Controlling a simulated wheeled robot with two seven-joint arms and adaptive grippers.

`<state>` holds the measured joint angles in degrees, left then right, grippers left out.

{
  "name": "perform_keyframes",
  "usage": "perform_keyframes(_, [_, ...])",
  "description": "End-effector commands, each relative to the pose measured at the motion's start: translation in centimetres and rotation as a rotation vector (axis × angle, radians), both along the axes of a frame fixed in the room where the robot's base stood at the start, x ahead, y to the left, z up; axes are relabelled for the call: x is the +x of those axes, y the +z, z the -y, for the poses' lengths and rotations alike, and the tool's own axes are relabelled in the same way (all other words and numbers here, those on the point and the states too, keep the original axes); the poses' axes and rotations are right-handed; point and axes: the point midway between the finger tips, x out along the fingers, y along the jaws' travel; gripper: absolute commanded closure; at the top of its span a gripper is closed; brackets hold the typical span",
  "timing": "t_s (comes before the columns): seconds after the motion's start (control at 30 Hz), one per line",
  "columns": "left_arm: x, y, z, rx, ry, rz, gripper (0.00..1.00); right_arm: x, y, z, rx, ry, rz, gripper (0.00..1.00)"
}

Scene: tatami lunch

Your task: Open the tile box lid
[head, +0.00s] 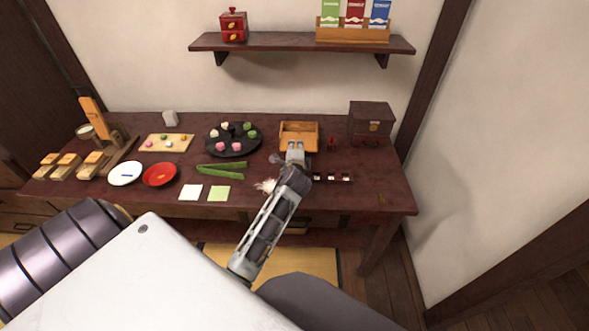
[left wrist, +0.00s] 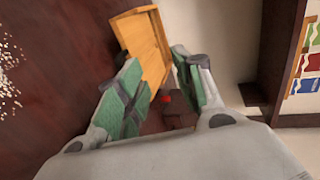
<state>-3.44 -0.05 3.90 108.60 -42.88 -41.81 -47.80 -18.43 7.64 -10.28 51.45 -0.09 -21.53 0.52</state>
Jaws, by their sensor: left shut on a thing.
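A light wooden box (head: 299,128) with a raised rim sits at the back of the dark table, right of centre in the head view. Its wooden parts (left wrist: 138,32) show large in the left wrist view. My left gripper (head: 295,148) is at the box's near side. In the left wrist view its green-padded fingers (left wrist: 160,90) stand a little apart, with a wooden edge of the box between them. The gripper is shut on that edge; I cannot tell whether it is the lid or a wall. My right gripper is not in view.
A dark chest (head: 371,120) stands right of the box, with a small red object (head: 332,143) between. A black plate (head: 232,140) of sweets is on the left. Small dark-and-white pieces (head: 331,178) lie in front. A shelf (head: 300,41) hangs above. The table's right front is clear.

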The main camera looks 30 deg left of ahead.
Motion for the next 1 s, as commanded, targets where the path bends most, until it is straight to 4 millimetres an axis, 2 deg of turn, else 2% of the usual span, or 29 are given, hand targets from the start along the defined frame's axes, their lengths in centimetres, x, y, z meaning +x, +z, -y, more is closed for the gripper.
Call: perform_keyframes(1.0, [-3.8,0.4,2.3,-0.009,0.001,-0.009,0.71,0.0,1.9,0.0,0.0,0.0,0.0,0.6])
